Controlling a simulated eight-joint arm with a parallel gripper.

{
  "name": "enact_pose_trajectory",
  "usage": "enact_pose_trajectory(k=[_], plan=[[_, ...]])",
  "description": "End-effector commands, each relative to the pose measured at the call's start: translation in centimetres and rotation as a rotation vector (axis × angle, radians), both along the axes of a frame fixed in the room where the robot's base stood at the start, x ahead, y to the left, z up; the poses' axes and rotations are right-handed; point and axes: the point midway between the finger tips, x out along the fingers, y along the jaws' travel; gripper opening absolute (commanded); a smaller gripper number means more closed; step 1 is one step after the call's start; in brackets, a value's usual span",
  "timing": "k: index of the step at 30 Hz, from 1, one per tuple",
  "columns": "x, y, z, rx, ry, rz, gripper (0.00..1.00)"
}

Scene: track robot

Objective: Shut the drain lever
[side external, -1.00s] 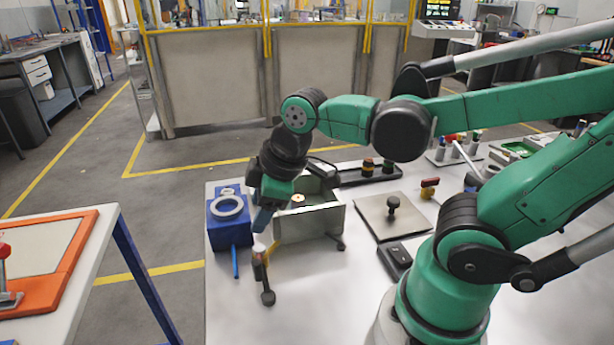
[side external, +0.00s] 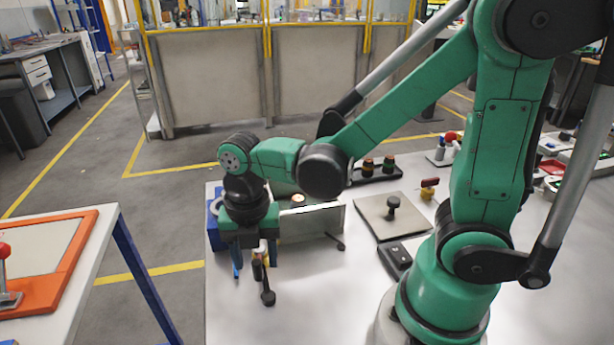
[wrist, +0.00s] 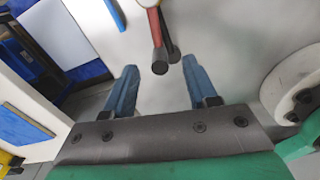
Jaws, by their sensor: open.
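The lever (side external: 267,290) with a dark knobbed end stands out in front of the open metal box (side external: 312,222) on the table. I take it for the drain lever; the gripper partly hides its upper part. In the wrist view a red-and-black lever arm (wrist: 156,38) with a round dark end reaches down between the fingertips. My gripper (side external: 255,260) points down over the lever's box-side end. It also shows in the wrist view (wrist: 158,82), with its blue fingers open and apart, one on each side of the lever end. I see no finger touching it.
A metal plate with a black knob (side external: 393,203) and a dark pad (side external: 396,258) lie to the right. The front table surface (side external: 325,300) is clear.

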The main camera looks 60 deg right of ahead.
Motion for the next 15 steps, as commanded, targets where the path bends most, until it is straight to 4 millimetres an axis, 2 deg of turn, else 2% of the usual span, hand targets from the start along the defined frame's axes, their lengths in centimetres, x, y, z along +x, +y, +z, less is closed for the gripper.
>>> enact_pose_trajectory(k=[6, 15], plan=[[0.0, 0.0, -1.8, 0.001, -0.001, -0.001, 0.52], [0.0, 0.0, -2.2, 0.001, -0.001, -0.002, 0.52]])
